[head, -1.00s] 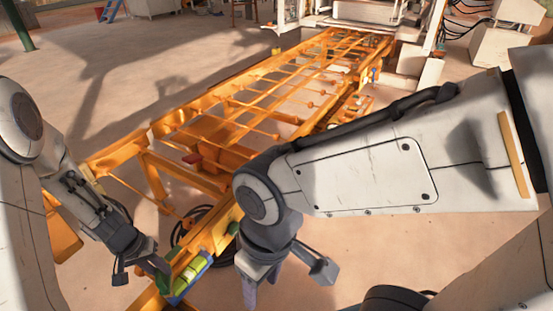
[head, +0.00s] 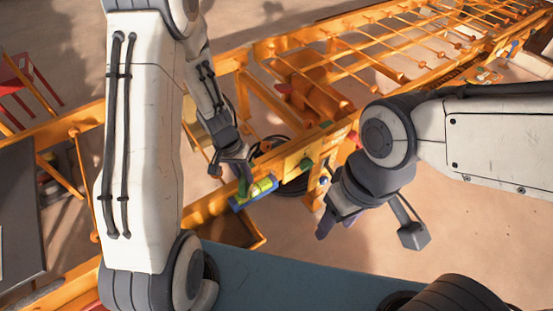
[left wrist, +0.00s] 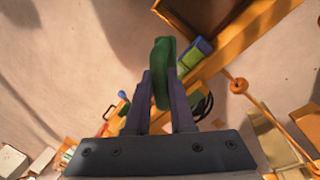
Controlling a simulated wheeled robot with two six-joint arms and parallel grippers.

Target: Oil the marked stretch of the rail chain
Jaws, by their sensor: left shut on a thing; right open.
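My left gripper (head: 240,180) is shut on a green object, which shows upright between the fingers in the left wrist view (left wrist: 162,75). In the head view the fingers largely hide it. Close beside that gripper, a yellow-green piece in a blue holder (head: 256,193) sits on the orange rail frame (head: 330,140); it also shows in the left wrist view (left wrist: 195,53). My right gripper (head: 335,212) is open and appears empty, right of the rail. I cannot pick out the chain or its marked stretch with certainty.
A dark coiled cable (head: 290,187) lies on the floor by the rail. A red stool (head: 22,75) and a dark grey tabletop (head: 18,215) stand at the left. Orange bars with gaps run to the upper right. Open floor (head: 470,235) lies at the right.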

